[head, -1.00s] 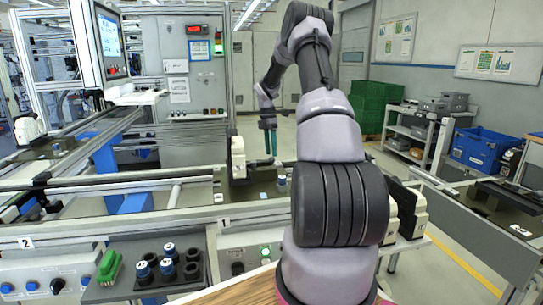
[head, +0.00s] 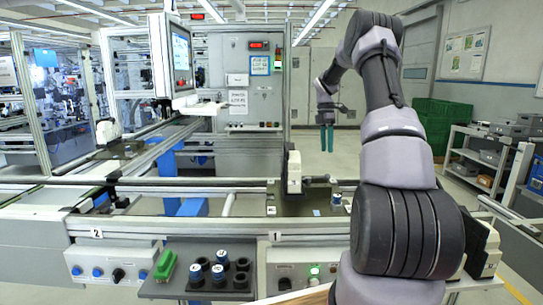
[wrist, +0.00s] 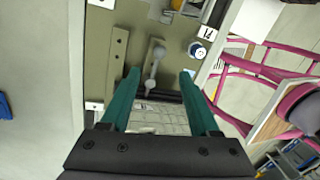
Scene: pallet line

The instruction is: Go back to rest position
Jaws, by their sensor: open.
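My gripper (head: 326,138) hangs in the air beyond and above the conveyor in the head view, teal fingers pointing down. In the wrist view my gripper (wrist: 160,74) is open, with a clear gap and nothing between the fingers. A grey rod-shaped part (wrist: 154,64) lies on the pallet plate below, apart from the fingertips.
A white block-like unit (head: 293,172) stands at the conveyor. A monitor (head: 181,50) hangs at left. Green crates (head: 440,122) and a shelf stand at right.

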